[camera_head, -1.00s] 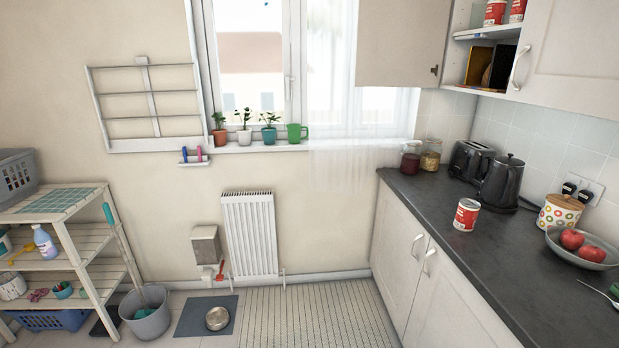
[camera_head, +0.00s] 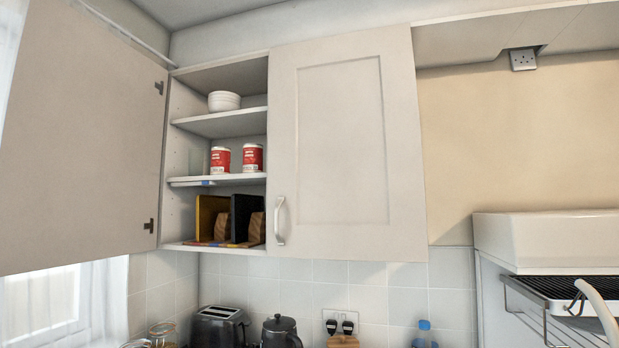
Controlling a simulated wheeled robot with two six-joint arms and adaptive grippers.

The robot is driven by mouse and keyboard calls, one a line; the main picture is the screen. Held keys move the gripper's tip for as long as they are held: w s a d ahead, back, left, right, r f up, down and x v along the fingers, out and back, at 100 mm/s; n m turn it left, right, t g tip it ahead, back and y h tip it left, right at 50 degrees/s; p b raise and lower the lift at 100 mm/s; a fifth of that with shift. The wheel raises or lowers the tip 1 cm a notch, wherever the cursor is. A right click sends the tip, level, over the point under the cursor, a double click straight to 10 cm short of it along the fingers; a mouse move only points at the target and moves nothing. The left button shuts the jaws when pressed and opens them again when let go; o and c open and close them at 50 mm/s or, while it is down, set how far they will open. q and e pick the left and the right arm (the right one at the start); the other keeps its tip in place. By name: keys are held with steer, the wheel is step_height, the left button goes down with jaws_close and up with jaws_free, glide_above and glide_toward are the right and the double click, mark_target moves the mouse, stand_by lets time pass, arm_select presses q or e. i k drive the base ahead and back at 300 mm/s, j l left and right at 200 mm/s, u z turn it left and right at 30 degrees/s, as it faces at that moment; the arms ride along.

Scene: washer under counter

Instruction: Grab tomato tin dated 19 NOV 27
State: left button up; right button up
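Two red and white tins stand side by side on the middle shelf of the open wall cupboard, the left tin (camera_head: 220,160) and the right tin (camera_head: 252,158). Their labels are too small to read, so no date shows on either. Neither of my grippers is in the head view.
The cupboard's left door (camera_head: 80,135) stands wide open; the right door (camera_head: 342,150) is shut. White bowls (camera_head: 224,101) sit on the shelf above, and dark and yellow boards (camera_head: 212,218) below. A toaster (camera_head: 220,326) and kettle (camera_head: 281,332) stand underneath. A rack (camera_head: 560,290) is at right.

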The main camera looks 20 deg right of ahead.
mark_target(253, 153)
steer(key=i+j+z, duration=0.25)
steer(key=j, duration=0.2)
steer(key=j+z, duration=0.25)
steer(key=j, duration=0.2)
steer(key=i+j+z, duration=0.1)
steer(key=j+z, duration=0.15)
steer(key=j, duration=0.25)
